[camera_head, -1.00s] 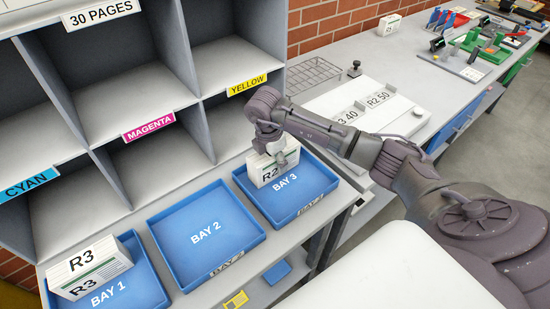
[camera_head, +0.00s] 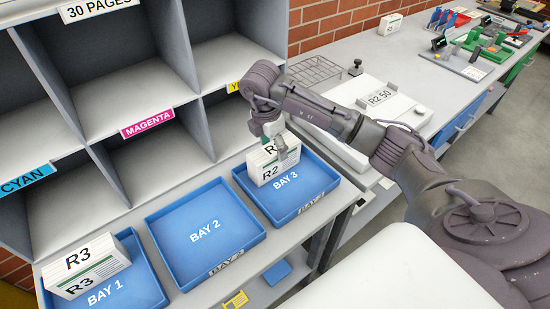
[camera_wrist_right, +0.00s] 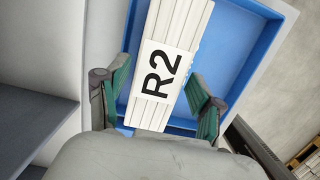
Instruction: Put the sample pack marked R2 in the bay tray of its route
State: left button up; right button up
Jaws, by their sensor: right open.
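The white sample pack marked R2 (camera_head: 268,172) stands upright in the blue tray labelled BAY 3 (camera_head: 315,190), near its back left. In the right wrist view the pack (camera_wrist_right: 168,60) shows its R2 label, with the blue tray (camera_wrist_right: 240,50) around it. My right gripper (camera_head: 281,146) is at the top of the pack. In the right wrist view my gripper (camera_wrist_right: 160,92) is open, with a green-padded finger on each side of the pack and visible gaps to it. My left gripper is not in view.
The BAY 2 tray (camera_head: 178,224) is empty. The BAY 1 tray (camera_head: 145,285) holds a pack marked R3 (camera_head: 85,265). Grey shelf compartments (camera_head: 110,75) rise behind the trays.

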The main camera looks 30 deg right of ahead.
jog(key=r, duration=0.4)
jog(key=a+r, duration=0.1)
jog(key=r, duration=0.1)
jog(key=shift+r, duration=0.2)
jog(key=shift+s+f, duration=0.1)
